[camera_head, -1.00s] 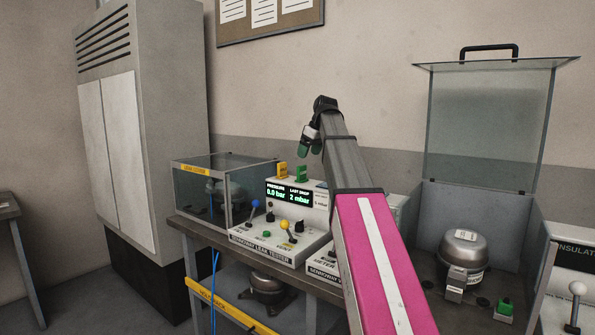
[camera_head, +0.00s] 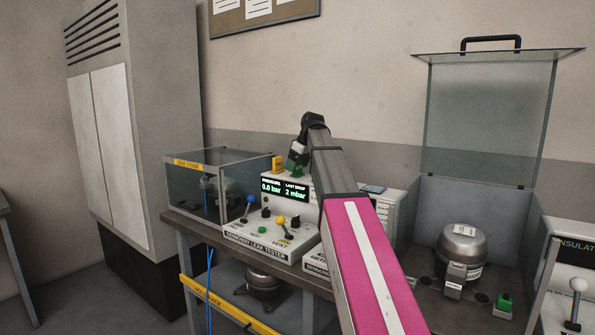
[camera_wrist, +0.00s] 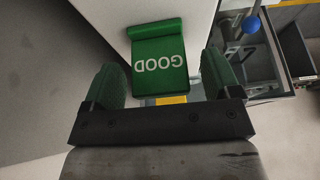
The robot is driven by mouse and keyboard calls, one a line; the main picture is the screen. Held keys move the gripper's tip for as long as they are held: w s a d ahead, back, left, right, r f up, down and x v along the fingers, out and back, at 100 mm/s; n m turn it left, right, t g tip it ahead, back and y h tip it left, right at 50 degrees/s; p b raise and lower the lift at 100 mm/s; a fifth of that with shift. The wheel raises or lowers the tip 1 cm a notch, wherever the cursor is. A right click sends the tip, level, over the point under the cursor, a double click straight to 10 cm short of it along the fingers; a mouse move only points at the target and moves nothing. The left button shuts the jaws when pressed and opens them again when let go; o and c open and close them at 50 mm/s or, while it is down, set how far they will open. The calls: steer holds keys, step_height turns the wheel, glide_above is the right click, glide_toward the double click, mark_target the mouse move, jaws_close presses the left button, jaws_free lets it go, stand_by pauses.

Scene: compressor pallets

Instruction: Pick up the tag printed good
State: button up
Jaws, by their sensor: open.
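The green tag printed GOOD (camera_wrist: 158,62) lies on top of the white leak tester (camera_head: 275,218), with its lettering upside down in the wrist view. My gripper (camera_wrist: 160,80) is open, with one green-padded finger on each side of the tag's lower part, apart from it in the picture. In the head view my gripper (camera_head: 296,160) is over the tester's top, and the tag is hard to tell from the green finger pads. Whether the fingers are level with the tag is unclear.
Blue and yellow levers rise from the tester's front. A compressor (camera_head: 461,245) sits in an open-lidded bay at right.

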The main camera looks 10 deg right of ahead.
steer(key=shift+x, duration=1)
steer(key=c, duration=1)
